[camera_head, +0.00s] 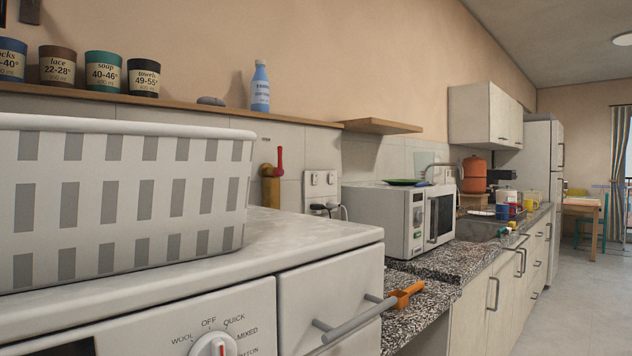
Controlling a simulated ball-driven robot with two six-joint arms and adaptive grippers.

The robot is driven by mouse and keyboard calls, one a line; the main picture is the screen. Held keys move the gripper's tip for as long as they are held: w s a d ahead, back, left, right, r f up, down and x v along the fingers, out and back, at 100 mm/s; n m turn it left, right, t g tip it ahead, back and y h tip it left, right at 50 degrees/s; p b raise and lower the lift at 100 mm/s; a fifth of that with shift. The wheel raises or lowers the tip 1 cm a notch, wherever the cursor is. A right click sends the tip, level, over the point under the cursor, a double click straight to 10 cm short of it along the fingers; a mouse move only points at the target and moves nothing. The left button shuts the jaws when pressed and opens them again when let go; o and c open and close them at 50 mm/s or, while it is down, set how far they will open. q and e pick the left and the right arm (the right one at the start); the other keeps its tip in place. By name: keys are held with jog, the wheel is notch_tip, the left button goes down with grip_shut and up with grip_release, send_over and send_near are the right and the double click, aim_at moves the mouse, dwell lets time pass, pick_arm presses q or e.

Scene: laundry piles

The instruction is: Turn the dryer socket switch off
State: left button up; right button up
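A white double wall socket (321,188) is on the tiled wall, behind the white appliance top and left of the microwave. It has small switches along its upper part, too small to tell whether on or off. A black plug (319,207) with a dark cable sits in its lower part, and a pale plug or cable shows at its right. I cannot tell from any label which plug belongs to the dryer. Neither of my grippers is in view.
A white laundry basket (120,131) stands on the white appliance (300,228). A red-handled valve (271,180) is left of the socket. A microwave (404,215) stands right of it. An orange scoop (405,294) lies near the drawer handle (355,322). Open floor (560,315) lies at right.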

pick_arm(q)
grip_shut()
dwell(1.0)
